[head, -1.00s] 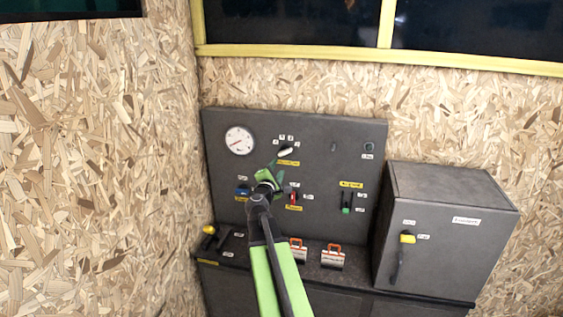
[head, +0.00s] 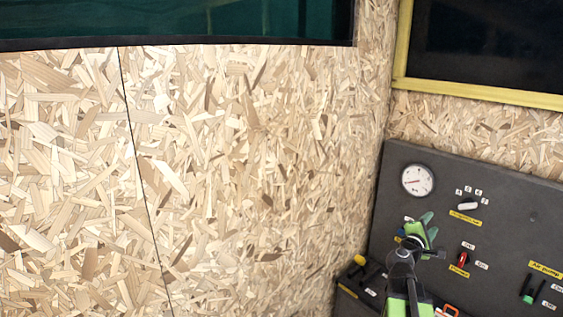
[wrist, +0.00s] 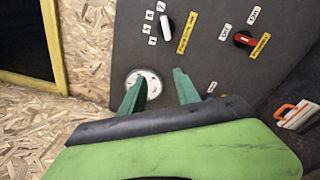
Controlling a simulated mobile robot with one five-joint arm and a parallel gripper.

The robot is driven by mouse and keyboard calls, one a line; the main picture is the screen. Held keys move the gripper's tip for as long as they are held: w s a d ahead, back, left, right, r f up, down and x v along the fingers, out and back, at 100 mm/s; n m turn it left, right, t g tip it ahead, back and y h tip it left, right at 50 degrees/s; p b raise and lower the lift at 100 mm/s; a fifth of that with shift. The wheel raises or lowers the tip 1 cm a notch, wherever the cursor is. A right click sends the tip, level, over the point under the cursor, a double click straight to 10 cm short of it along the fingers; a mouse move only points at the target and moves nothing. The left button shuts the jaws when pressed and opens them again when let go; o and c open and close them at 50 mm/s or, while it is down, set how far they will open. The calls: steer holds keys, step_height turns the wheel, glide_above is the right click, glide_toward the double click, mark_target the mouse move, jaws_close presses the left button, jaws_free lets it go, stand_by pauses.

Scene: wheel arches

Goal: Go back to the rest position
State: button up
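My gripper (head: 430,234) is in front of the dark control panel (head: 503,216), at the lower right of the head view. In the wrist view, the two green fingers of my gripper (wrist: 160,78) stand apart with nothing between them, so it is open and empty. The round white gauge (head: 417,180) is above it in the head view. The gauge also shows in the wrist view (wrist: 150,78), partly hidden behind a finger. The white rotary knob (head: 468,205) and the red switch (head: 462,258) are to the right of the gripper.
A chipboard wall (head: 250,180) fills the left and middle. A yellow-framed dark window (head: 490,45) is at upper right. A green-handled switch (head: 528,292) and a yellow-tipped lever (head: 358,262) are low down. An orange-handled item (wrist: 296,114) shows in the wrist view.

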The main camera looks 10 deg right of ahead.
steer(key=w+a+f+t+y+b, duration=0.1)
steer(key=w+a+f, duration=0.1)
steer(key=a, duration=0.3)
steer(key=w+a+f+y, duration=0.1)
steer(key=w+a, duration=0.2)
steer(key=a, duration=0.3)
steer(key=s+a+f+m+g+y+b, duration=0.15)
steer(key=a+f+m+g+y, duration=0.35)
steer(key=a+f, duration=0.8)
steer(key=s+a+f+m+g+y, duration=0.3)
steer(key=s+a+f+m, duration=0.1)
steer(key=s+a, duration=0.3)
steer(key=s+a+f+m+g+y, duration=0.3)
steer(key=s+a+f, duration=0.3)
steer(key=a, duration=0.6)
steer(key=shift+s+a+f+m+g+y, duration=0.15)
steer(key=shift+s+f+m+g+y, duration=0.15)
steer(key=shift+s+m+y, duration=0.65)
